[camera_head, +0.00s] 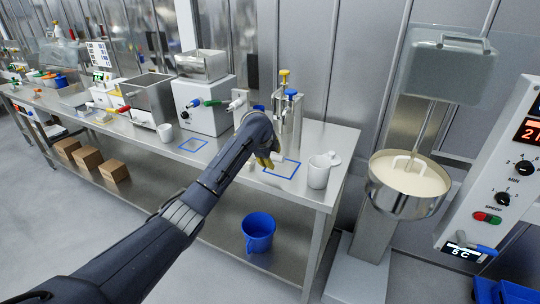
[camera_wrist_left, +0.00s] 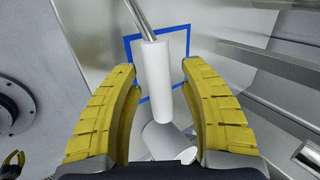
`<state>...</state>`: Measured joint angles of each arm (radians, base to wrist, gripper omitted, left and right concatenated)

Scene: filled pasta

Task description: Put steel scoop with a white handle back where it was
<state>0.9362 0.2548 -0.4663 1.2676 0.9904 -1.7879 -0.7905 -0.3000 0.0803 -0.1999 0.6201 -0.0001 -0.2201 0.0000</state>
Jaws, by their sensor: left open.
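The steel scoop shows in the left wrist view as a white cylindrical handle (camera_wrist_left: 160,85) with a thin steel shaft (camera_wrist_left: 138,18) running up and left. Its bowl is out of that view. My left gripper (camera_wrist_left: 160,72) is open, with its yellow fingers on either side of the handle and gaps showing between. In the head view my left gripper (camera_head: 265,160) is over the steel table, at the near-left side of a blue square outline (camera_head: 290,177). The outline also shows behind the handle in the wrist view (camera_wrist_left: 184,30).
A white mug (camera_head: 318,174) stands right of the outline, near the table's end. Pump dispensers (camera_head: 291,108) stand behind. A second blue outline (camera_head: 192,145) lies further left. A blue bucket (camera_head: 259,232) sits on the lower shelf. A mixer bowl (camera_head: 405,200) is at right.

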